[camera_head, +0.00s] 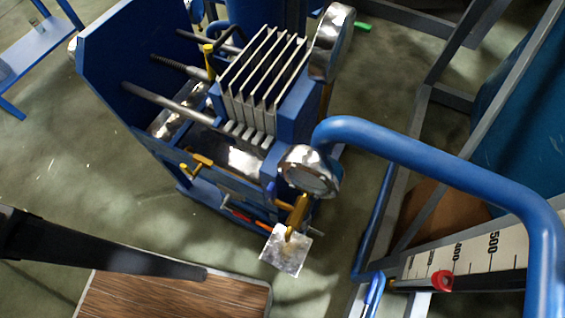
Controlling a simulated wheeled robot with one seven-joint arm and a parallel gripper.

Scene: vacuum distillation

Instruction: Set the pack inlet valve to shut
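A blue machine (125,60) with a stack of upright pale plates (262,85) stands at the top middle. Several yellow valve handles show on it: one at its top (208,62), one on its near side (197,164), and an orange-yellow one (297,214) below a round gauge (309,171). A square metal plate (286,250) hangs by that last handle. I cannot tell which of these is the pack inlet valve, or whether it is open or shut. My gripper is not recognisable in this view.
A thick blue pipe (440,165) arches across the right, beside a grey frame (425,125). A scale board (480,250) and a red-ended fitting (441,281) are at lower right. A dark bar (100,252) crosses above a brown wood-grain panel (175,296). Floor is clear at left.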

